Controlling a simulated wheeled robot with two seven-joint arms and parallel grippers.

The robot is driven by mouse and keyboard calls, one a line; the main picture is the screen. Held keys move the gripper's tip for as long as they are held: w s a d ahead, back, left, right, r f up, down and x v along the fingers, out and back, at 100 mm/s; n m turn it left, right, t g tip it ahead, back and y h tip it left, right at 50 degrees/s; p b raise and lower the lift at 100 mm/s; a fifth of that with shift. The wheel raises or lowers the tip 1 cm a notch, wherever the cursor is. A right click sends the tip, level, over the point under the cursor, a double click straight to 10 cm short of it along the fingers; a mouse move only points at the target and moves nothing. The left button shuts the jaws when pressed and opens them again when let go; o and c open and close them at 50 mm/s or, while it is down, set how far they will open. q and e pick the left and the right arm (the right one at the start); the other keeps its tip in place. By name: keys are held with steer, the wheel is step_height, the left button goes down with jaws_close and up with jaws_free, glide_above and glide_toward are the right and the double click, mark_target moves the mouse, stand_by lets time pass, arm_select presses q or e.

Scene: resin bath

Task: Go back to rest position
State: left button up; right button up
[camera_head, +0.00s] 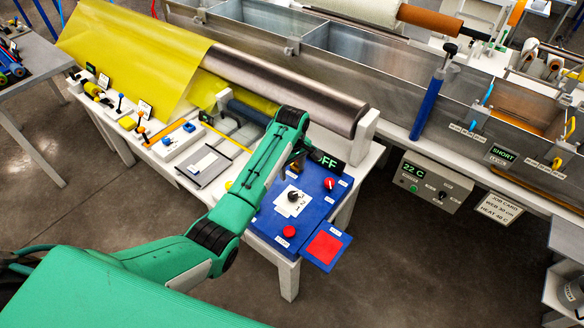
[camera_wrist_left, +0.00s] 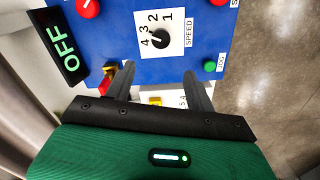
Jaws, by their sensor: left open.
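My left arm reaches in from the left over the blue control panel (camera_head: 265,222) in the head view. Its gripper (camera_head: 298,150) is at the panel's far side, near the OFF display (camera_head: 328,160), and is partly hidden by the wrist. In the left wrist view the two dark fingers of the gripper (camera_wrist_left: 158,82) are apart with nothing held between them. Beyond them are the black speed knob (camera_wrist_left: 160,39), a green JOG button (camera_wrist_left: 209,66) and a red knob on a yellow base (camera_wrist_left: 109,76). My right gripper is not in view.
A steel roller (camera_head: 290,90) and yellow film (camera_head: 130,50) lie behind the panel. A red pad (camera_head: 324,246) juts out at the panel's front. A long metal tank (camera_head: 385,75) stands behind, with a blue upright cylinder (camera_head: 428,105).

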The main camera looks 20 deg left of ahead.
arm_select(q)
steer(key=shift+r, duration=0.5)
